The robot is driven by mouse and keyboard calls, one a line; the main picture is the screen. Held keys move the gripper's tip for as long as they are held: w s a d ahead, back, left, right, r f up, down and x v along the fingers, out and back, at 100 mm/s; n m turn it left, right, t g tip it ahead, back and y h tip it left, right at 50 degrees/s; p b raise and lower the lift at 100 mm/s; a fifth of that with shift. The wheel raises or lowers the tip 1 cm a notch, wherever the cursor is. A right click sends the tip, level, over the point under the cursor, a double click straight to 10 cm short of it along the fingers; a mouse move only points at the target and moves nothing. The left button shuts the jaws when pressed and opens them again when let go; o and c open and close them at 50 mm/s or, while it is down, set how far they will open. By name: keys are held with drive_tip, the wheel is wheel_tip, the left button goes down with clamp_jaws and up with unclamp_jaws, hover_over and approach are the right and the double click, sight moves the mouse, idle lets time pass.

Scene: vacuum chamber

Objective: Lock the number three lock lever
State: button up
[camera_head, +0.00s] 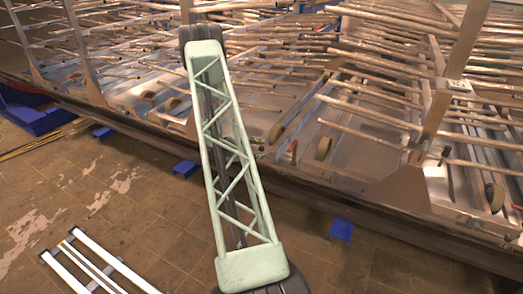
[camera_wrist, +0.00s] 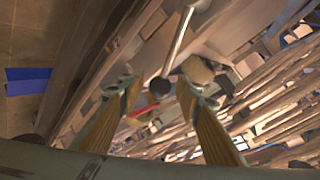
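In the wrist view, a pale metal rod with a dark round end, which looks like a lock lever (camera_wrist: 177,42), comes down from the top. Its dark end appears between the fingertips of my gripper (camera_wrist: 158,88). The two fingers are apart, with a gap on both sides of the dark end. I cannot tell whether the end is level with the fingertips or beyond them. A small red part (camera_wrist: 147,109) shows just below it. No lever number is readable. In the head view, my green lattice arm link hides my gripper.
A long rack (camera_head: 330,190) with many projecting rods and several wheels fills the back and right. Upright posts (camera_head: 455,75) stand along it. Blue blocks (camera_head: 341,230) sit at its lower edge.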

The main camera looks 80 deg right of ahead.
drive_tip(key=shift+w, duration=0.1)
drive_tip(key=v, duration=1.2)
drive_tip(key=shift+c, duration=0.5)
drive_tip(key=c, duration=0.5)
drive_tip(key=shift+r+n, duration=0.3)
drive_tip(key=shift+n, duration=0.2)
clamp_jaws()
wheel_tip(320, 180, up, 7)
drive_tip(key=w+a+n+t+p, duration=0.1)
drive_tip(key=n+p, duration=0.5)
drive_tip(key=n, duration=0.7)
drive_tip(key=shift+a+f+n, duration=0.2)
drive_tip(key=shift+n, duration=0.1)
drive_tip(key=shift+w, duration=0.15)
